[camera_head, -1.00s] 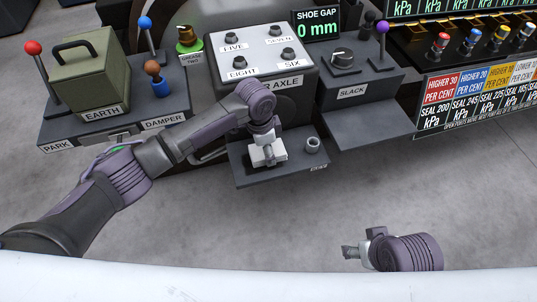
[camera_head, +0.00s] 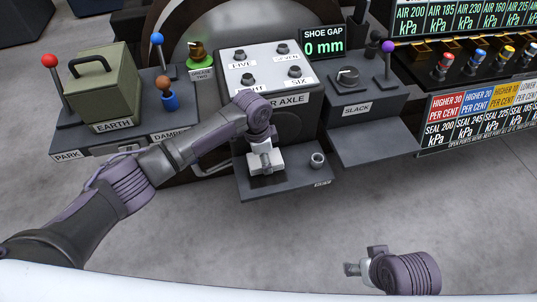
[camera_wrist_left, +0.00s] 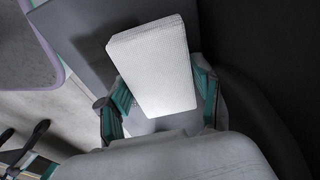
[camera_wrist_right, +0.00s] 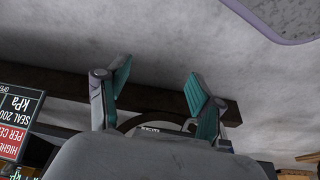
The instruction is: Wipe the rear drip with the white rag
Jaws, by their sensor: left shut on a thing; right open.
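The white rag (camera_wrist_left: 155,65) is a pale, ribbed block between the fingers of my left gripper (camera_wrist_left: 160,110) in the left wrist view. In the head view my left gripper (camera_head: 266,152) points down, with the rag (camera_head: 267,164) low over the dark grey shelf (camera_head: 290,187) below the axle panel. I cannot tell whether the rag touches the shelf. No drip can be made out; the rag and gripper hide part of the shelf. My right gripper (camera_wrist_right: 155,95) is open and empty, and shows at the lower right in the head view (camera_head: 355,268).
A small grey cup-like fitting (camera_head: 317,160) stands on the shelf, right of the rag. The axle panel (camera_head: 268,68) rises behind. The slack unit (camera_head: 362,105) is to the right, the green earth box (camera_head: 103,88) and levers to the left. The floor in front is clear.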

